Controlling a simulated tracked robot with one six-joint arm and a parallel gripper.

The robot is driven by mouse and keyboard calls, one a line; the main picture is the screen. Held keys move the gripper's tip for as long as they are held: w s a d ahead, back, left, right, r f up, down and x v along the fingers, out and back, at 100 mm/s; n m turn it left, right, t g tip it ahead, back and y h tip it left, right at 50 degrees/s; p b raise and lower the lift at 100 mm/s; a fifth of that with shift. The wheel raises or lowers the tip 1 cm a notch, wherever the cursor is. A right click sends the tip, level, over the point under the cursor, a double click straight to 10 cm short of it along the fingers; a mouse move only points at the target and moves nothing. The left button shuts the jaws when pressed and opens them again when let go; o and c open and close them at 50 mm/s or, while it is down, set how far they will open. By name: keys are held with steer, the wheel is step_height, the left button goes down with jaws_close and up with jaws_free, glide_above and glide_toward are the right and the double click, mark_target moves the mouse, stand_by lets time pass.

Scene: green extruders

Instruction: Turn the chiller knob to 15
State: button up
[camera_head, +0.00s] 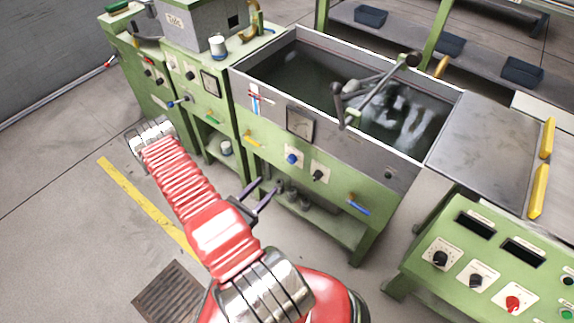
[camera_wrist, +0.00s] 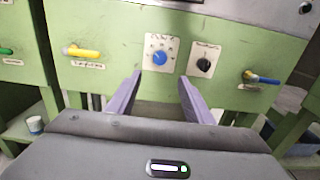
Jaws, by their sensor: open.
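A blue round knob (camera_wrist: 160,58) sits on a white dial plate on the green front panel of the water tank; its label is blurred but looks like "Chiller". The marks around it and its pointer setting are too small to read. It also shows in the head view (camera_head: 292,158). My gripper (camera_wrist: 160,84) is open and empty, its two purple-grey fingers apart and pointing at the panel just below the knob. In the head view my gripper (camera_head: 266,184) is short of the panel, left of and below the knob, not touching it.
A black knob (camera_wrist: 204,65) on its own plate is just right of the blue one. A yellow lever (camera_wrist: 82,52) is to the left, a blue-handled valve (camera_wrist: 262,79) to the right. A control console (camera_head: 480,260) stands at right. Floor at left is open.

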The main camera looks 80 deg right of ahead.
mark_target(290, 162)
steer(key=shift+d, duration=0.1)
stand_by(0.3)
steer(key=shift+x, duration=6.75)
steer(key=shift+s, duration=0.1)
steer(key=shift+c, duration=0.4)
steer(key=c, duration=1)
